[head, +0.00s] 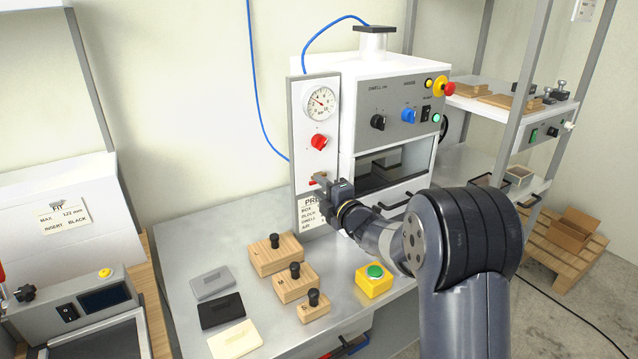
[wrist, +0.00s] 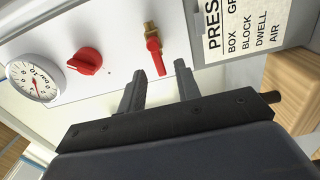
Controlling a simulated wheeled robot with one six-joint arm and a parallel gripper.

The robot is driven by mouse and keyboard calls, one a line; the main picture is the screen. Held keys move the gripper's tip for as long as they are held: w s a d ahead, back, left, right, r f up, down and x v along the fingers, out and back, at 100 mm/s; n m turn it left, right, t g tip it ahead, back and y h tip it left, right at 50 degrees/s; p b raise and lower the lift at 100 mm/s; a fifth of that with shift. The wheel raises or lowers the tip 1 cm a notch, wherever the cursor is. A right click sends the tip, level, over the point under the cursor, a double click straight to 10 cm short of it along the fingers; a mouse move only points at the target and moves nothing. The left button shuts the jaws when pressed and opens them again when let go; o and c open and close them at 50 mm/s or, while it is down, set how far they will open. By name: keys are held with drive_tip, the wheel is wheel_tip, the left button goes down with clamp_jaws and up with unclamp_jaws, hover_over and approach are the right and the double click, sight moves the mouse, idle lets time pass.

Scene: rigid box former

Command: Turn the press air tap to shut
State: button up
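The press air tap is a red lever on a small brass body (wrist: 150,30), low on the press's white side panel. In the wrist view the lever (wrist: 156,58) points down the picture, with its free end between my fingertips. In the head view its red part (head: 313,182) shows just left of my gripper (head: 323,184), which hides most of the tap. My gripper (wrist: 160,72) is open, one finger on each side of the lever as seen. I cannot tell whether either finger touches it.
Above the tap on the panel (head: 296,120) are a red knob (head: 319,142) and a pressure gauge (head: 320,103). A printed label (wrist: 240,30) is below it. Wooden blocks with black knobs (head: 276,254) and a yellow box with a green button (head: 374,280) stand on the bench.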

drive_tip(key=shift+w+a, duration=0.45)
drive_tip(key=shift+w, duration=0.15)
clamp_jaws()
